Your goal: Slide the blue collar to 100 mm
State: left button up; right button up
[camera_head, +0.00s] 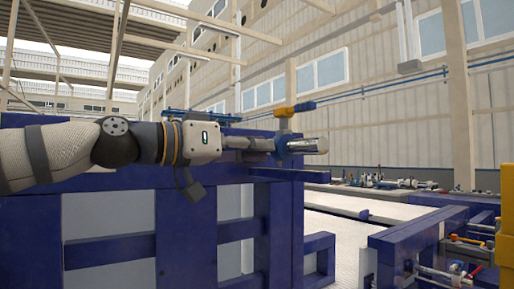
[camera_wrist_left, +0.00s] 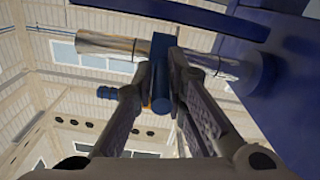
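The blue collar (camera_head: 283,146) sits around a shiny metal pipe (camera_head: 308,146) that lies level above the blue frame. In the left wrist view the collar (camera_wrist_left: 160,48) is around the pipe (camera_wrist_left: 108,43), with pipe showing on both sides of it. My left gripper (camera_head: 268,145) reaches the collar from the left. In the left wrist view its two fingers (camera_wrist_left: 162,80) are close together on either side of the collar and appear shut on it. The fingers hide part of the collar. My right gripper is not in view. No scale marks can be read.
A large blue frame (camera_head: 184,235) stands under my left arm. A lower blue frame (camera_head: 402,242) with pipes and fittings stands at the right. The space just right of the pipe end is clear.

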pick_arm(q)
jog(key=shift+o, duration=1.4)
jog(key=shift+r, duration=0.1)
jog(key=shift+a, duration=0.1)
jog(key=v, duration=1.2)
